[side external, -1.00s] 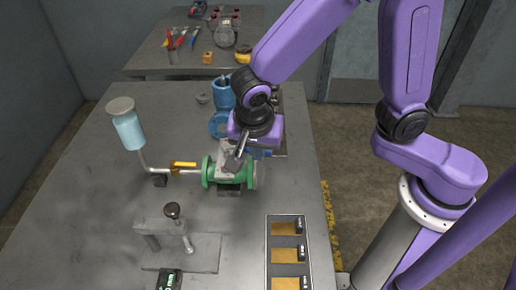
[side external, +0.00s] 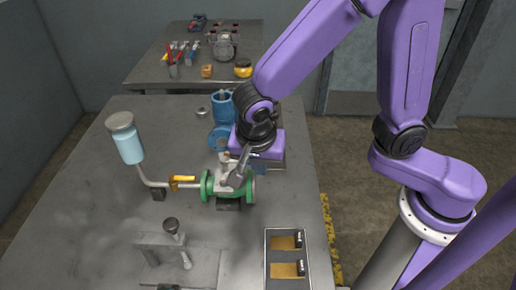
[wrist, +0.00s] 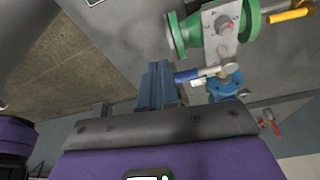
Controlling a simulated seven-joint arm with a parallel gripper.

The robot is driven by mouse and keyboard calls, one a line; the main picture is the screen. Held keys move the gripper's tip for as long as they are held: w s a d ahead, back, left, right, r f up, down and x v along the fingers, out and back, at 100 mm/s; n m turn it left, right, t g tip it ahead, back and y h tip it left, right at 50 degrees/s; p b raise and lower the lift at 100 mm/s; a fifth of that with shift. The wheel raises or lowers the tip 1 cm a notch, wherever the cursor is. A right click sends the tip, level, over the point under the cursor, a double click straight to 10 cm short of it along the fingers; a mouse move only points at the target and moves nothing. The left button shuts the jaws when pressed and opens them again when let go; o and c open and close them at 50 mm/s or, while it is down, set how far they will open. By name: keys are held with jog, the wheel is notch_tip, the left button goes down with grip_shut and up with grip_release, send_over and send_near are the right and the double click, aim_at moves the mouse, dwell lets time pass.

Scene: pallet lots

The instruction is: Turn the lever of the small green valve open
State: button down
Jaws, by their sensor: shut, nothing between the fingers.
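The small green valve (side external: 209,187) lies across the middle of the bench, with a flange at each end. It also shows in the wrist view (wrist: 178,36), with a grey marked plate and a red part on top. A short blue grip (wrist: 187,76) that looks like the lever's end sticks out beside the valve. My gripper (side external: 236,176) is over the valve, pointing down, shut and empty. In the wrist view its shut fingers (wrist: 157,72) are just left of the blue grip. I cannot tell whether they touch it.
A pipe with a yellow handle (side external: 183,179) and a light-blue bottle (side external: 129,147) stand to the left. A blue fitting (side external: 222,107) is behind the valve. A grey stand with a knobbed lever (side external: 171,226) and a parts tray (side external: 268,250) are in front. The bench's left side is clear.

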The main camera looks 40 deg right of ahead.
jog(key=s+a+v, duration=0.1)
jog(key=s+v, duration=0.1)
jog(key=v, duration=0.9)
jog(key=s+d+f+n+y, duration=0.1)
jog(key=s+d+f+n, duration=0.1)
jog(key=d+n, duration=0.4)
jog(key=s+d+f+n+g+y, duration=0.1)
jog(key=s+d+f+n, duration=0.1)
jog(key=s+d+n, duration=0.3)
jog(key=s+d+f+n+y, duration=0.1)
jog(key=s+d+n, duration=0.3)
jog(key=d+n, duration=0.4)
jog(key=shift+s+f+n+g, duration=0.15)
jog(key=shift+f+n+g, duration=0.3)
jog(key=shift+n, duration=1.85)
